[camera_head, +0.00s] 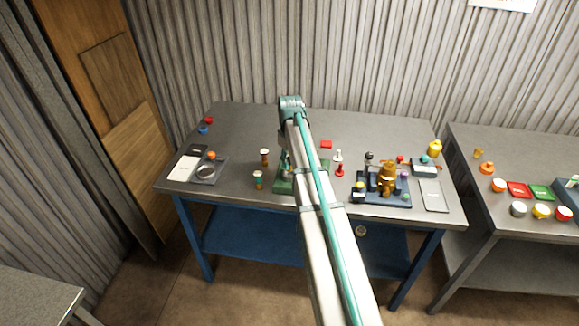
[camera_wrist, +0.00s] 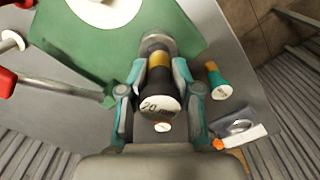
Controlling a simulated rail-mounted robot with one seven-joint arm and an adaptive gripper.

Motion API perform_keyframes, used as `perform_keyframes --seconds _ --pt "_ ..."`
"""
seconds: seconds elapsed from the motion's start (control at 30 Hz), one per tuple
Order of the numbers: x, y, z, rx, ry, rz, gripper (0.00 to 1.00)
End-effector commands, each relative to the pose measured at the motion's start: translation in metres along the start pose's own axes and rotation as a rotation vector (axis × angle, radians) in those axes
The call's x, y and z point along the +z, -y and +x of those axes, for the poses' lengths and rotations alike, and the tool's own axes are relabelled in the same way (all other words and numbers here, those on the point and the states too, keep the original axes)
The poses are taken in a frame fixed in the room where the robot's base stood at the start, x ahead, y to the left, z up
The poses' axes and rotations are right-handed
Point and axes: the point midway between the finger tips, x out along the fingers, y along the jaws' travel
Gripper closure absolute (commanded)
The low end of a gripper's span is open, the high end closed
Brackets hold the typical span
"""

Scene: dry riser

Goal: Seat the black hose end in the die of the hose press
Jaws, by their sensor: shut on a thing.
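The black hose end (camera_wrist: 157,92) is upright between my gripper's fingers (camera_wrist: 160,100) in the wrist view. It has a yellow band and a pale round label on its near face. My gripper is shut on it, with a finger on each side. A grey metal round part (camera_wrist: 157,42) shows just beyond the band; whether it is the die or part of the hose end I cannot tell. The green hose press (camera_head: 283,184) is mostly behind my arm in the head view. Its green plate (camera_wrist: 190,25) fills the upper wrist view. My gripper is hidden in the head view.
A teal hose end (camera_wrist: 217,80) stands to the right of my gripper, also in the head view (camera_head: 258,180). Another small hose end (camera_head: 264,157) stands behind it. A red-handled lever (camera_wrist: 60,92) lies left.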

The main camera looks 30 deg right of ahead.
Motion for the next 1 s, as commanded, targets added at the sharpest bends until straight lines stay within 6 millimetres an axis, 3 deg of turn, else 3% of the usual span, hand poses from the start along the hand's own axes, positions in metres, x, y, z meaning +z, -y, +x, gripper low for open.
perform_keyframes --seconds 0.3,0.7,0.73,0.87,1.0 --pt "-0.003 -0.002 0.033 0.0 0.001 0.0 1.0" --pt "-0.003 -0.002 0.038 0.0 0.0 0.0 1.0" --pt "-0.003 -0.002 0.038 0.0 0.0 0.0 0.66" --pt "-0.003 -0.002 0.038 0.0 0.0 0.0 0.44" --pt "-0.003 -0.002 0.038 0.0 0.0 0.0 0.42"
